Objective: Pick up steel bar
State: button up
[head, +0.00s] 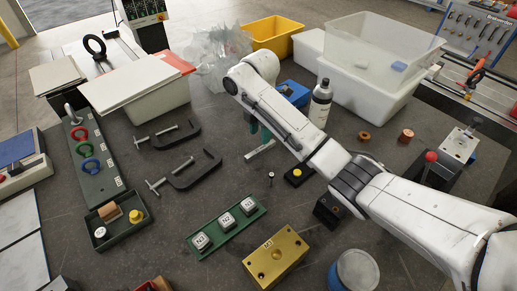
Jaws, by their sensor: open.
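A light grey bar (260,150), which looks like the steel bar, lies on the dark table near the middle, at a slant. My white arm reaches in from the right and bends down at its far end. My gripper (260,129) points down just behind the bar in the picture and is open. It is partly hidden by my own arm and small in view. I cannot tell whether its fingers are around the bar or above it.
Two black clamps (185,175) lie left of the bar. A black block with a yellow top (296,174) and a white bottle (320,104) stand to the right. A green tray (226,227) and a brass block (275,257) sit in front.

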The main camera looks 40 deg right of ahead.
aim_at(261, 148)
jog(key=shift+d+f+p, duration=0.15)
jog(key=shift+f+p, duration=0.7)
jog(key=shift+f, duration=2.4)
jog(key=shift+c, duration=0.4)
grip_shut()
